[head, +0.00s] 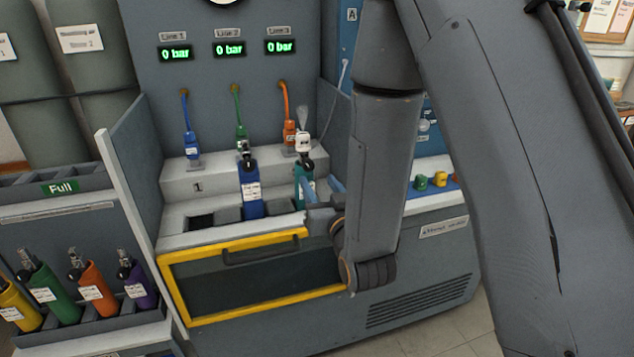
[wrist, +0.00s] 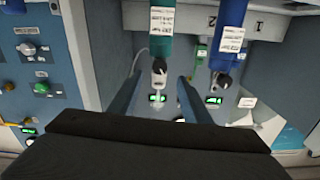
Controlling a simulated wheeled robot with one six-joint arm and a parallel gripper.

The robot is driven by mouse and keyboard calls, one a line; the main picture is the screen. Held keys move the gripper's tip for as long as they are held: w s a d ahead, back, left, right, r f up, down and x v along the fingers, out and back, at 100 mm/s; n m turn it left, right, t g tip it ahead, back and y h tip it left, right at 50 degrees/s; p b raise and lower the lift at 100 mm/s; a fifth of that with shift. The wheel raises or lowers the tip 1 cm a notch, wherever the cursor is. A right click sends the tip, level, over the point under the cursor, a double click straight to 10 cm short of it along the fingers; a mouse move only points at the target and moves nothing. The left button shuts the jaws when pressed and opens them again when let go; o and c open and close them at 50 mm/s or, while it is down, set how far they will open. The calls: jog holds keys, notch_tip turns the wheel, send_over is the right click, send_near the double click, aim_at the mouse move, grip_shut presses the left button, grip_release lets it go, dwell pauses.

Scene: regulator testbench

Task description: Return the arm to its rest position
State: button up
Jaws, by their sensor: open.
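My gripper (head: 322,188) is at the end of my arm, at the front right of the test bench. Its two blue fingers are spread apart, and they also show in the wrist view (wrist: 157,88). It holds nothing. A teal cylinder (head: 302,190) with a white valve top stands upright in the bench, just left of the fingers in the head view. In the wrist view the teal cylinder (wrist: 160,48) appears ahead, in line with the gap between the fingers. My arm partly hides the bench's right side.
A blue cylinder (head: 251,192) stands left of the teal one, beside an empty slot (head: 201,221). The yellow-framed door (head: 240,240) is below them. Blue, green and orange hoses (head: 236,115) hang behind. A rack of colored cylinders (head: 90,290) is at left. Three displays (head: 228,48) read 0 bar.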

jog(key=s+d+f+m+g+h, duration=0.1)
jog(key=s+d+f+g+h, duration=0.35)
jog(key=d+f+g, duration=0.4)
jog(key=s+d+r+g, duration=0.1)
jog(key=s+d+g, duration=0.2)
jog(key=s, duration=0.3)
jog(key=s+d+r+g, duration=0.1)
jog(key=s+d+g, duration=0.1)
jog(key=s, duration=0.4)
jog(key=s+d+r+m+g, duration=0.1)
jog(key=s+d+g, duration=0.2)
jog(key=s, duration=0.3)
jog(key=shift+s+d+g, duration=0.3)
jog(key=shift+s+g, duration=0.05)
